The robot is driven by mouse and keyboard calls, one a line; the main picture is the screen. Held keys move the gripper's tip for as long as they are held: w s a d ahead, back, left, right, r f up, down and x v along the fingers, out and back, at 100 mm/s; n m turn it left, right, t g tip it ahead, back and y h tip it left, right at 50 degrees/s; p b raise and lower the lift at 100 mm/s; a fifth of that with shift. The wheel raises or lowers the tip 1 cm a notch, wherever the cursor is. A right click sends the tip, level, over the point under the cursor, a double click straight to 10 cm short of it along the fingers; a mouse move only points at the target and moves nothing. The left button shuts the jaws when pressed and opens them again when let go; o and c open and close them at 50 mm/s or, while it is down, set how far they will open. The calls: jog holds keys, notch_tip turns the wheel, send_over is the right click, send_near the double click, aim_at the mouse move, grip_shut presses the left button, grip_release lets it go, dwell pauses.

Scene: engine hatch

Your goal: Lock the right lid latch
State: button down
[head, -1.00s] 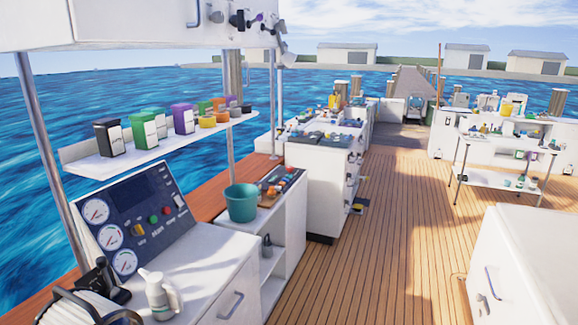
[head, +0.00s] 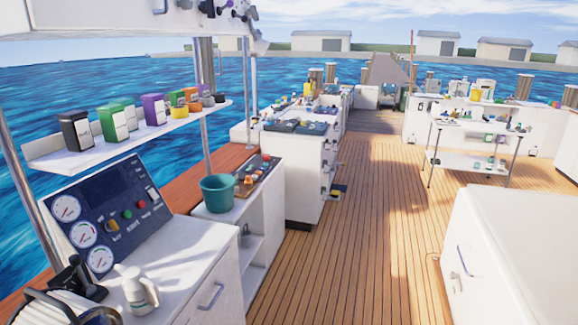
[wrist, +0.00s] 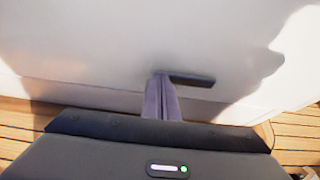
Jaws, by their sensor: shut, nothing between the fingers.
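My gripper (wrist: 160,78) shows in the wrist view with its two purple-grey fingers together and nothing between them. Its tips overlap the left end of a short dark bar (wrist: 194,80), which looks like a latch, on a white panel (wrist: 90,50). I cannot tell whether the tips touch the bar or sit in front of it. The bar lies nearly level, tilted slightly down to the right. A white box (head: 515,225) stands at the lower right in the head view, with a curved handle (head: 465,261) on its side. My gripper is not visible in the head view.
Wooden deck (head: 370,240) lies clear left of the white box. A wheeled-looking rack (head: 475,150) stands behind the box.

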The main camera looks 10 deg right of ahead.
jog(key=shift+s+a+f, duration=0.15)
jog(key=shift+s+a, duration=0.05)
jog(key=shift+s, duration=0.2)
jog(key=shift+s+a+f, duration=0.1)
jog(key=shift+s+a, duration=0.05)
jog(key=shift+s, duration=0.25)
dwell(0.4)
jog(key=shift+r, duration=0.1)
jog(key=shift+r, duration=0.35)
jog(key=a, duration=0.1)
jog(key=w+a, duration=0.1)
jog(key=a, duration=0.1)
jog(key=w+a, duration=0.1)
jog(key=a, duration=0.1)
jog(key=shift+w+a, duration=0.15)
jog(key=shift+a, duration=0.1)
dwell(0.4)
jog(key=shift+w+d, duration=0.1)
